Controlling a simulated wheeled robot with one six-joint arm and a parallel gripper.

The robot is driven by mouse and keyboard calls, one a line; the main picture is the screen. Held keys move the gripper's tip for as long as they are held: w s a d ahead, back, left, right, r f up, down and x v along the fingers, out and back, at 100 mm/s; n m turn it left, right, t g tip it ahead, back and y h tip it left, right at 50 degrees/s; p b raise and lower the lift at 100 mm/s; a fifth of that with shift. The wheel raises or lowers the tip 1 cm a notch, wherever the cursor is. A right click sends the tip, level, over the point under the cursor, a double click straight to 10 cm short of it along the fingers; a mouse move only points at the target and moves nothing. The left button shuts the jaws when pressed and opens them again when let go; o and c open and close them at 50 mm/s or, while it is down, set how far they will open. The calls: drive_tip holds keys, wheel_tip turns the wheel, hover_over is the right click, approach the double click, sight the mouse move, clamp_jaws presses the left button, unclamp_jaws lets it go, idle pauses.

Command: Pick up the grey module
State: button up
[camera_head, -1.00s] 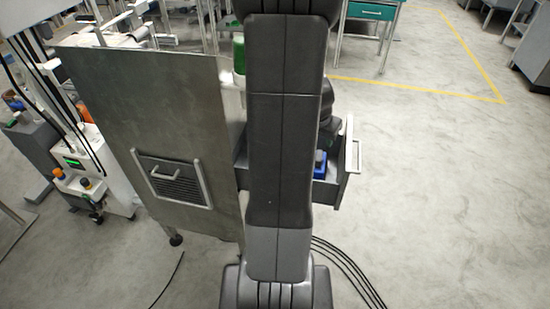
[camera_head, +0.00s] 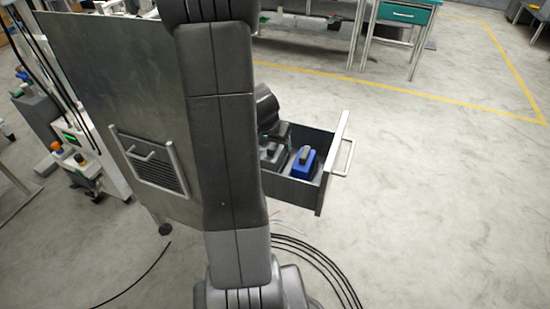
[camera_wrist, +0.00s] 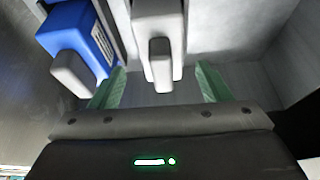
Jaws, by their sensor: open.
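The grey module (camera_wrist: 158,22) is a pale block with a narrower raised grip. In the wrist view it lies in the upper middle, with its grip between my gripper's (camera_wrist: 160,72) two green fingers. The fingers are apart, with a gap on each side of the grip, and hold nothing. In the head view my arm hides most of the gripper. The open drawer (camera_head: 317,194) there holds a blue module (camera_head: 302,167) with a grey grip. The blue module also shows in the wrist view (camera_wrist: 75,32), left of the grey one.
The drawer's front panel with a bar handle (camera_head: 343,158) stands to the right. A metal cabinet panel (camera_head: 110,80) with a vent stands left of my arm. Black cables (camera_head: 325,262) lie on the floor. The floor to the right is clear.

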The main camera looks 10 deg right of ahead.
drive_tip(key=x, duration=0.2)
drive_tip(key=b+x, duration=0.1)
drive_tip(key=x, duration=0.1)
drive_tip(key=shift+a+f, duration=0.15)
drive_tip(key=shift+a, duration=0.1)
drive_tip(key=c, duration=1.3)
drive_tip(key=shift+r+p, duration=1.2)
drive_tip(key=shift+r, duration=0.25)
drive_tip(key=shift+d+f+b, duration=0.1)
drive_tip(key=shift+f+b, duration=0.05)
drive_tip(key=shift+b, duration=0.5)
